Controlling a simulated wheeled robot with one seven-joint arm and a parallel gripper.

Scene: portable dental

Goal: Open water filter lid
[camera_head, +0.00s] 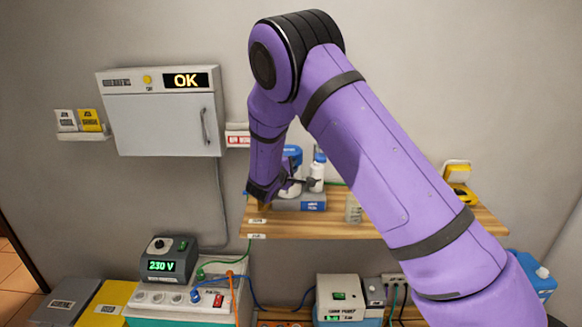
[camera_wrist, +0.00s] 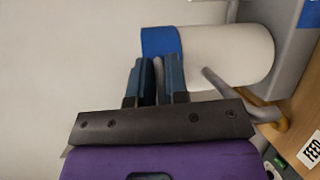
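The water filter appears to be the white cylinder (camera_wrist: 232,55) with a blue lid (camera_wrist: 161,42), lying sideways in the wrist view. In the head view its blue top (camera_head: 293,152) shows behind my arm, on the wooden shelf. My gripper (camera_wrist: 158,64) has its two dark fingertips beside the blue lid, side by side with a narrow gap. A thin grey strip shows in that gap; I cannot tell whether the fingers grip it. In the head view my gripper (camera_head: 289,188) is low in front of the filter and partly hides it.
A white bottle (camera_head: 317,173) stands right of the filter on the wooden shelf (camera_head: 350,230). A grey pipe (camera_wrist: 222,88) runs close to the filter body. A wall cabinet (camera_head: 160,125) with an OK display hangs to the left. A 230 V unit (camera_head: 170,258) and cables are below.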

